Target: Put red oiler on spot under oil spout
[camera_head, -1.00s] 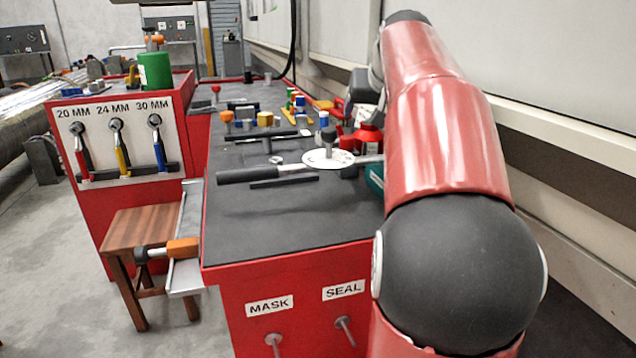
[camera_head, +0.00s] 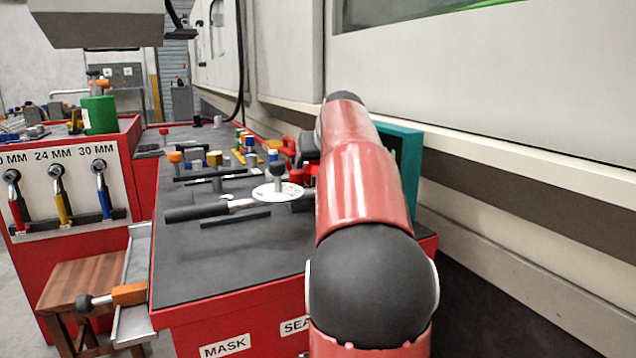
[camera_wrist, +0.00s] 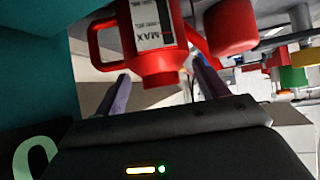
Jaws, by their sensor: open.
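In the wrist view, a red oiler (camera_wrist: 156,64) with a handle and a white label reading MAX appears upside down in the picture. My gripper (camera_wrist: 160,72) is open, with one finger on either side of the oiler's narrower end. Whether the fingers touch it is unclear. In the head view, my arm hides the gripper. Small red items (camera_head: 306,172) show beside the arm, but I cannot tell whether one is the oiler. I cannot pick out the oil spout or the spot under it in either view.
A red cylinder (camera_wrist: 231,28) is close beside the oiler in the wrist view. A teal panel (camera_head: 407,165) stands right of my arm. The bench (camera_head: 200,268) holds a bar tool (camera_head: 197,212), a white disc (camera_head: 262,195) and several coloured blocks. Its near-left top is clear.

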